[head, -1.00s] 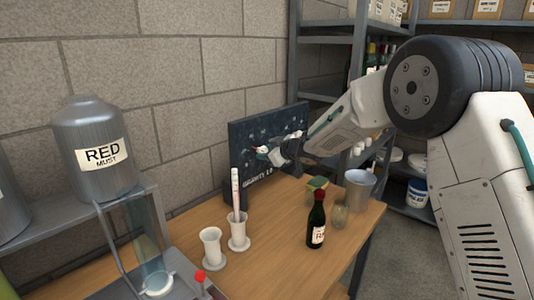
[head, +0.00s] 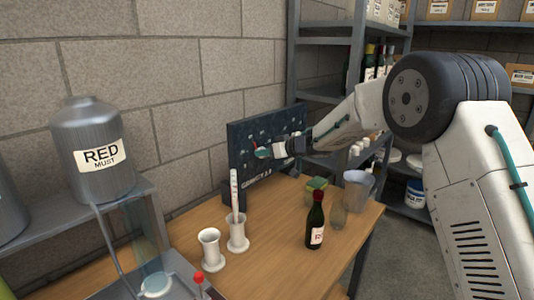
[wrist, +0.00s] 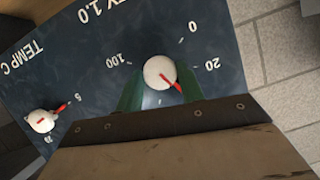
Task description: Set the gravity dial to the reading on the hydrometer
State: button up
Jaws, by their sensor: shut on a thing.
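The gravity dial (wrist: 158,70) is a round white knob with a red pointer on a dark board (head: 240,135). My gripper (wrist: 160,92) has its teal fingers closed on either side of the knob. In the wrist view the pointer aims down and right, past the 20 mark; the 0 and 100 marks also show. Marks under the gripper are hidden. In the head view my gripper (head: 264,152) is at the board's face. The hydrometer (head: 234,188) is a pale stick with red marks standing in a white cylinder (head: 238,234); its reading is too small to tell.
A second dial (wrist: 42,120), labelled TEMP C, sits on the same board. An empty white cylinder (head: 210,248), a dark bottle (head: 315,222), a glass (head: 338,217), a sponge (head: 317,184) and a grey bucket (head: 358,188) stand on the wooden table (head: 275,262).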

dwell(0.3)
jog(key=o, duration=1)
jog(key=shift+c, duration=0.2)
jog(key=v, duration=0.8)
jog(key=shift+w, duration=0.1)
